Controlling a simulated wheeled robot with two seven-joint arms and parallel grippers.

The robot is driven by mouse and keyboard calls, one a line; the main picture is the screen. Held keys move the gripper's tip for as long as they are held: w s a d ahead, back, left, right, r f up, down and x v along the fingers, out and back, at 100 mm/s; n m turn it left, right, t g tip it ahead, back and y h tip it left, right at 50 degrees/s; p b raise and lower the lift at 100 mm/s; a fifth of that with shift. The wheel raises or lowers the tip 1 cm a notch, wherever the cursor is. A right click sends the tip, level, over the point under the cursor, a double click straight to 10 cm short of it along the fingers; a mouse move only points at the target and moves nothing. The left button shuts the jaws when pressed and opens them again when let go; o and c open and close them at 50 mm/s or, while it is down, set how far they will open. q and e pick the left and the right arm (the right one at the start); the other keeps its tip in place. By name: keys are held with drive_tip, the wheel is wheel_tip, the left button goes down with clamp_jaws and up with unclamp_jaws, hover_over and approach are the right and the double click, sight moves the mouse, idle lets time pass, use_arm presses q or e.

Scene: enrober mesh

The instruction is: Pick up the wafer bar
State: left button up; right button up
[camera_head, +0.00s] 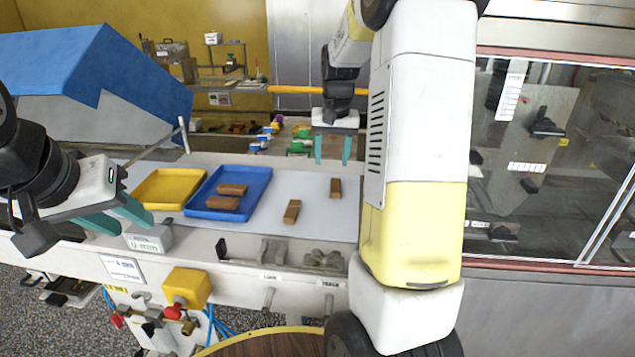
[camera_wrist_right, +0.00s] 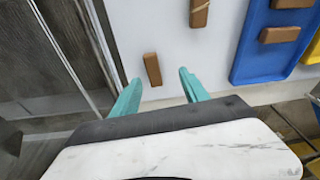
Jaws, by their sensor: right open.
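Several brown bars are in view. One bar (camera_head: 335,188) lies alone on the white worktop (camera_head: 312,222), below my right gripper (camera_head: 332,150). A second bar (camera_head: 291,211) lies nearer the front, and two more (camera_head: 231,190) rest in the blue tray (camera_head: 256,196). My right gripper is open and empty above the worktop. In the right wrist view, the lone bar (camera_wrist_right: 152,69) shows just beyond the two teal fingertips (camera_wrist_right: 160,82), apart from them. My left gripper (camera_head: 135,226) has its teal fingers apart and empty, at the left by the worktop's front edge.
A yellow tray (camera_head: 168,188) sits left of the blue tray. A small grey box with a display (camera_head: 149,238) stands at the front edge. A blue-covered machine (camera_head: 90,75) rises at the left, and glass panels (camera_head: 545,150) stand at the right. Worktop around the two loose bars is clear.

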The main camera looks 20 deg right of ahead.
sight(336, 185)
drive_tip(key=w+d+f, duration=0.1)
drive_tip(key=w+f, duration=0.1)
drive_tip(key=shift+d+f, duration=0.3)
drive_tip(key=shift+d, duration=0.05)
drive_tip(key=shift+w+d+f+g, duration=0.1)
drive_tip(key=shift+w+f+g, duration=0.1)
drive_tip(key=shift+f+g, duration=0.15)
drive_tip(key=shift+w+d+f, duration=0.15)
drive_tip(key=shift+w+f, duration=0.05)
drive_tip(key=shift+f, duration=1)
drive_tip(key=shift+w+d+f, duration=0.15)
drive_tip(key=shift+w+f, duration=0.05)
drive_tip(key=shift+f, duration=1.05)
drive_tip(key=shift+w+d+f, duration=0.15)
drive_tip(key=shift+w+f, duration=0.05)
drive_tip(key=shift+f, duration=1)
drive_tip(key=shift+f, duration=0.15)
drive_tip(key=c, duration=1.1)
